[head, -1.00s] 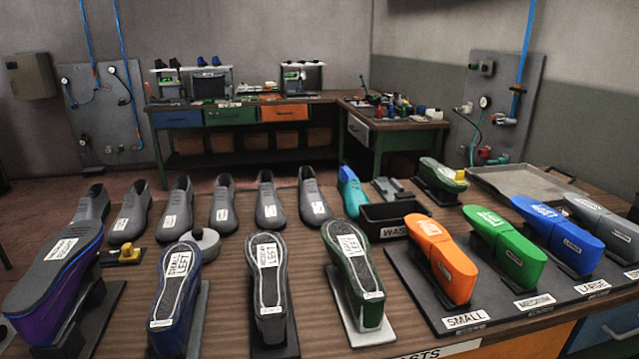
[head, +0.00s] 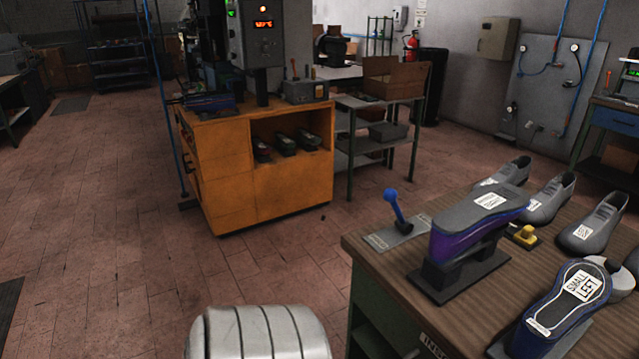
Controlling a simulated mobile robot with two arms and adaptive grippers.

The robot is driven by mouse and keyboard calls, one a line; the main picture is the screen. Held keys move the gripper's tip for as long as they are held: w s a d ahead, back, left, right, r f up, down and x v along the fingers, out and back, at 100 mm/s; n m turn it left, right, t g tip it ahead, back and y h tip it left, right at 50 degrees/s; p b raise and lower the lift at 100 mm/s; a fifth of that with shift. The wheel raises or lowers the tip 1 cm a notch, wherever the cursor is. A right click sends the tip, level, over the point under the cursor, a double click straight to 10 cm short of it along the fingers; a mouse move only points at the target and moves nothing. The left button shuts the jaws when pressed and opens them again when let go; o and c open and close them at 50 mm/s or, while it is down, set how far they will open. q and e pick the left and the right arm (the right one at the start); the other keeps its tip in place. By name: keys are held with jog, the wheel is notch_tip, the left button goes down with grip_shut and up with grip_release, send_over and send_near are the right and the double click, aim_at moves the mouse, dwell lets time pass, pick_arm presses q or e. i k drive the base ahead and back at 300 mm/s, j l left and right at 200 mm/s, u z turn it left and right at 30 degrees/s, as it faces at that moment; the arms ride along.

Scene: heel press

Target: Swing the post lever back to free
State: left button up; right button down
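The handle is tilted a little up and to the left. To its right, a black stand (head: 460,272) bears a grey-soled shoe with a purple side (head: 478,222), its sole facing up with a white label. Neither of my grippers is in view.
Several grey shoes and a sole marked SMALL LEFT (head: 565,300) fill the bench to the right. An orange cabinet (head: 225,172) bearing a machine stands beyond. The tiled floor at left is clear.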

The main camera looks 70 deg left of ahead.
aim_at(390, 194)
jog(key=l+u, duration=0.1)
jog(key=u, duration=2.15)
